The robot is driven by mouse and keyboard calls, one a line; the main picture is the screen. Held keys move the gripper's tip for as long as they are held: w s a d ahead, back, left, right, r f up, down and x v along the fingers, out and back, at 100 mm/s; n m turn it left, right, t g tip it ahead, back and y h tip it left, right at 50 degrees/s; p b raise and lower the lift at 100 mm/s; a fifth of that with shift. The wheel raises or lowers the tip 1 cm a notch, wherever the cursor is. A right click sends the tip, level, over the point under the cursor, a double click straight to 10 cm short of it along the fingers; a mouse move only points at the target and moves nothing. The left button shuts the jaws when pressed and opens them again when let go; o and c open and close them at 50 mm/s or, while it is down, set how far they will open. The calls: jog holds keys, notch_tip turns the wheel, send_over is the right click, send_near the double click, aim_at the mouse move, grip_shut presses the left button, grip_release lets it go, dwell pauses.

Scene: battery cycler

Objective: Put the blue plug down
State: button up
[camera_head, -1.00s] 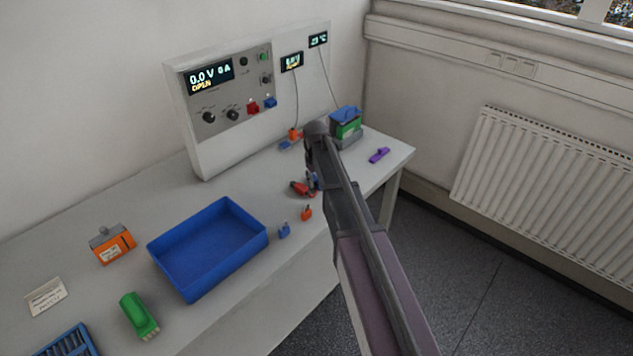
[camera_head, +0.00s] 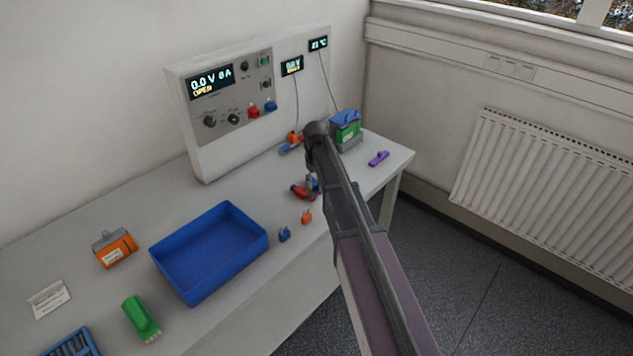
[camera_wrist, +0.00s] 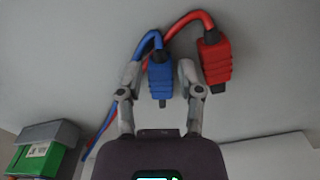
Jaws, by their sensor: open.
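In the wrist view, the blue plug (camera_wrist: 161,78) with its blue cable sits between the two fingers of my gripper (camera_wrist: 160,88). The fingers are spread, with a gap visible on either side of the plug. I cannot tell for sure whether the plug rests on the grey table. The red plug (camera_wrist: 214,62) is just right of my right finger, on its red cable. In the head view, my arm hides most of this spot. The red plug (camera_head: 301,192) shows beside my arm, with a bit of the blue plug (camera_head: 313,183) next to it.
A green battery with a blue top (camera_head: 346,126) stands in a grey holder behind my arm. A purple piece (camera_head: 378,158) lies to its right. A blue tray (camera_head: 190,290), a small blue piece (camera_head: 285,234) and an orange piece (camera_head: 306,217) are to the left. The cycler panel (camera_head: 232,100) stands behind.

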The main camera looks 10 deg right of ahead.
aim_at(316, 184)
notch_tip(316, 184, up, 11)
jog(key=p, duration=1)
jog(key=shift+f, duration=0.15)
jog(key=shift+s, duration=0.15)
dwell(0.4)
jog(key=s+m, duration=0.3)
jog(key=s, duration=2.3)
jog(key=shift+a+m, duration=0.15)
jog(key=shift+m, duration=0.15)
jog(key=shift+w, duration=0.1)
